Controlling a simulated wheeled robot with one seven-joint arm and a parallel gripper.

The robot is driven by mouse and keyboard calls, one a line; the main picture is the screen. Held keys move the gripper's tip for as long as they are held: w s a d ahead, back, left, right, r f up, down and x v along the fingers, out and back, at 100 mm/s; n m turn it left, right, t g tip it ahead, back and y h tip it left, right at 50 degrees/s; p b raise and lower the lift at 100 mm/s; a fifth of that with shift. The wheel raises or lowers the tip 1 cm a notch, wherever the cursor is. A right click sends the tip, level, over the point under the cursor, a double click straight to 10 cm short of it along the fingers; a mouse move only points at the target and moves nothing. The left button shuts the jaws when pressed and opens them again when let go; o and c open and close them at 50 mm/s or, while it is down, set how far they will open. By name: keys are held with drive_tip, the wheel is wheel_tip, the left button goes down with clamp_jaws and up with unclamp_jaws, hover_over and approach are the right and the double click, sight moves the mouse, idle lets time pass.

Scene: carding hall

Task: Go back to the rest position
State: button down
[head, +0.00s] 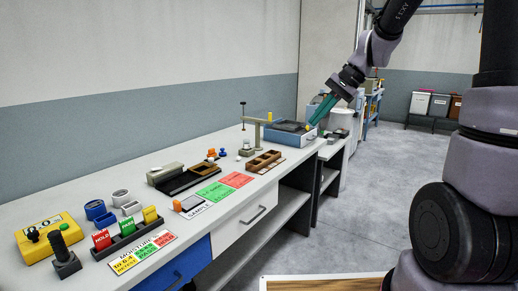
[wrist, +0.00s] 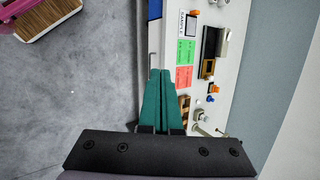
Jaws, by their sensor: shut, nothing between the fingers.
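My gripper (head: 322,108) is at the end of my raised arm, at the upper right of the head view. Its green fingers are pressed together and hold nothing. In the head view it hangs in front of the far end of the bench, by a blue tray-like box (head: 290,133); I cannot tell the exact gap. In the wrist view the shut fingers (wrist: 160,72) point along the bench's front edge, above the floor and drawer side.
The long white bench (head: 130,170) carries a yellow device (head: 48,238), a card rack (head: 125,238), red and green mats (head: 236,180) and a brown compartment tray (head: 263,162). A wooden-topped surface (head: 325,285) is at the bottom. Grey floor (head: 370,200) is clear on the right; bins (head: 438,104) stand behind.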

drive_tip(key=s+d+r+n+t+h, duration=0.1)
drive_tip(key=s+d+r+t+h, duration=0.1)
drive_tip(key=s, duration=0.6)
drive_tip(key=s+d+r+n+t+h, duration=0.1)
drive_tip(key=s+d+r+t+h, duration=0.2)
drive_tip(key=s+d+r, duration=0.3)
drive_tip(key=s, duration=0.3)
drive_tip(key=shift+s+d+r+n+t, duration=0.15)
drive_tip(key=shift+s+r+n+t, duration=0.1)
drive_tip(key=shift+n+t, duration=0.15)
